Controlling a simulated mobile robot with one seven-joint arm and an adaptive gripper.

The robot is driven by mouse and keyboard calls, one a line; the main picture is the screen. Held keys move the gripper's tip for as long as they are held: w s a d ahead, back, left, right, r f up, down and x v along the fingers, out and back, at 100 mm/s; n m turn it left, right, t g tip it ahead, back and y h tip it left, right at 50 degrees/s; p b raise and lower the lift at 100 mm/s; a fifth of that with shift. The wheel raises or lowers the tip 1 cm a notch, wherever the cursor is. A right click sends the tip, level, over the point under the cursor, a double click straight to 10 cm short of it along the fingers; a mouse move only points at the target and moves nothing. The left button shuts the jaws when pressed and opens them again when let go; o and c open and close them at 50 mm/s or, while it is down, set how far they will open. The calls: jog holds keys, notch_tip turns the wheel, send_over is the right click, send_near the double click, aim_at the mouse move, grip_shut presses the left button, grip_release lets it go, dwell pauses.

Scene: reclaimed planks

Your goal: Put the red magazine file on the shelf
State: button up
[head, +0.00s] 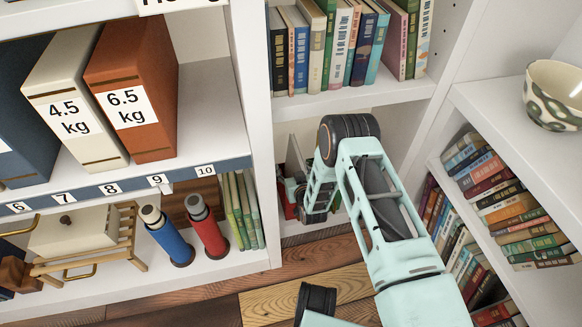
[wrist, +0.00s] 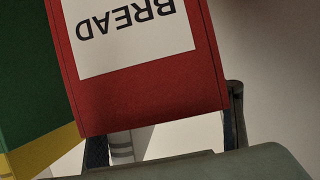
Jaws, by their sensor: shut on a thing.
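The red magazine file (wrist: 145,95) fills much of the wrist view. Its white label reads BREAD and appears upside down there. My gripper (wrist: 166,140) is shut on the file, with a dark finger at each side of its near end. In the head view my gripper (head: 297,192) reaches into a low white shelf compartment (head: 345,215) in the middle. Only a small red part of the file (head: 288,208) shows there; my arm and the shelf hide the rest. I cannot tell whether the file touches the shelf floor.
A green and yellow object (wrist: 25,90) stands left of the file in the wrist view. Upright books (head: 340,45) fill the shelf above. At left are 4.5 kg (head: 75,95) and 6.5 kg (head: 135,85) boxes and two cylinders (head: 185,235). A bowl (head: 553,95) stands at right.

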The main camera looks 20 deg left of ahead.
jog(key=shift+w+r, duration=0.1)
jog(key=o, duration=1.9)
jog(key=shift+o, duration=0.6)
jog(key=v, duration=1.2)
